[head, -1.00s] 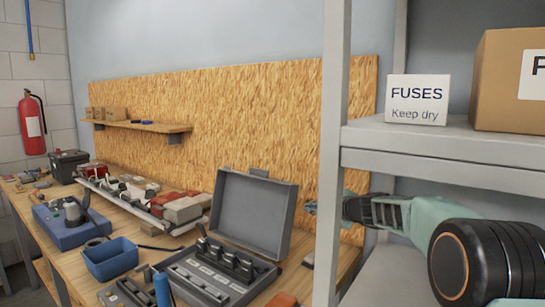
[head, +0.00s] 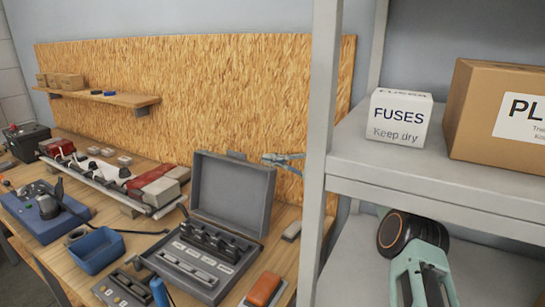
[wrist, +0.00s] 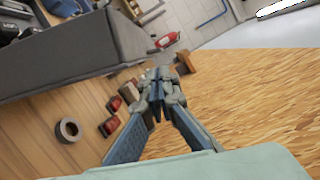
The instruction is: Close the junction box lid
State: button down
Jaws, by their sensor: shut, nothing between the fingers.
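The grey junction box (head: 178,283) stands on the wooden workbench with several black fuse holders inside. Its lid (head: 232,197) is open, standing up and leaning slightly back. In the wrist view a large dark grey panel, apparently the lid (wrist: 75,60), fills the upper left. My gripper (head: 270,158) is at the lid's upper right corner in the head view, about level with its top edge. It also shows in the wrist view (wrist: 158,88), shut and empty, beside the panel; I cannot tell whether it touches. The shelf post hides part of my arm.
A grey shelf post (head: 318,150) stands close right of the bench, with a fuses box (head: 399,118) and a cardboard box (head: 490,115) on the shelf. The chipboard wall (head: 220,85) is behind the lid. An orange item (head: 263,289) and a blue tray (head: 95,251) flank the box.

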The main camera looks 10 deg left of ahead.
jog(key=a+p, duration=0.1)
jog(key=a, duration=0.5)
jog(key=shift+w+r, duration=0.2)
jog(key=shift+w, duration=0.1)
